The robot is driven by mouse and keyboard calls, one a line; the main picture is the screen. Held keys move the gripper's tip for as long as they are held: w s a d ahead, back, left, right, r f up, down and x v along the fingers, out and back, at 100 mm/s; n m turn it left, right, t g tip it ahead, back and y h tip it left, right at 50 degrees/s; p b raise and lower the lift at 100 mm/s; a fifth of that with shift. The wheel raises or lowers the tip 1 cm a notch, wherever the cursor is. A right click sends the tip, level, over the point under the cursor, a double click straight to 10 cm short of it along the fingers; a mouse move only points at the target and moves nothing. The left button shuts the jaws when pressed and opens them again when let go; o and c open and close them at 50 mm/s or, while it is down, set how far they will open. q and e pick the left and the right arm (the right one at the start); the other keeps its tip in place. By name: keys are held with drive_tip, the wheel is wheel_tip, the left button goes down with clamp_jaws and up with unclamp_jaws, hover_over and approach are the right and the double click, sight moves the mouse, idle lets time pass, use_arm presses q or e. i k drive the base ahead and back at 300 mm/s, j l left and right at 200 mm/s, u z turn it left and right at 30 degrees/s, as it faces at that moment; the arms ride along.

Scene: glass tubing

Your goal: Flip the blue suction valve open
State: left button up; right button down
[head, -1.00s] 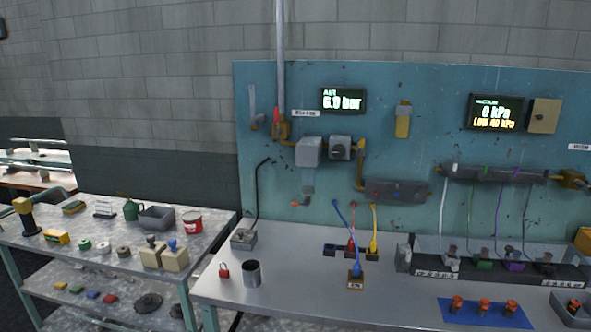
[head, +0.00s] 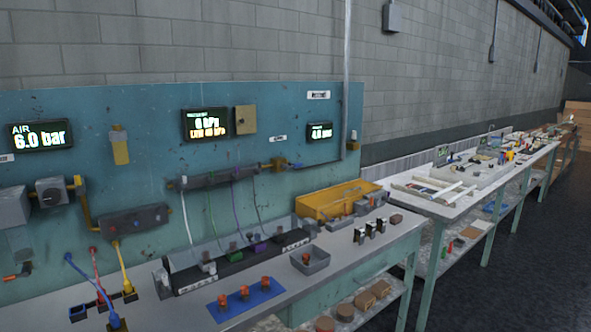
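On the teal panel, a brass valve body (head: 277,164) sits on the line at the right end of the grey vacuum manifold (head: 212,180). A small bluish part (head: 298,166) shows just right of the brass body and may be the blue suction valve's lever. It is too small to tell its position. Neither of my grippers is in view.
The bench (head: 345,260) below the panel holds a black rack (head: 240,262) with colored tubes, a blue mat (head: 244,299) with orange-topped parts, a grey tray (head: 310,261) and a yellow bin (head: 338,197). A dark floor (head: 520,260) lies open at right.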

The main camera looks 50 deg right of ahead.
sight(283, 166)
drive_tip(key=z, duration=1.45)
drive_tip(key=i+l+u, duration=0.15)
drive_tip(key=i+l, duration=0.2)
drive_tip(key=i, duration=0.3)
drive_tip(key=i+l+u, duration=0.15)
drive_tip(key=i+l, duration=0.25)
drive_tip(key=i, duration=0.25)
drive_tip(key=i+l+u, duration=0.1)
drive_tip(key=i+l, duration=0.4)
drive_tip(key=i, duration=0.15)
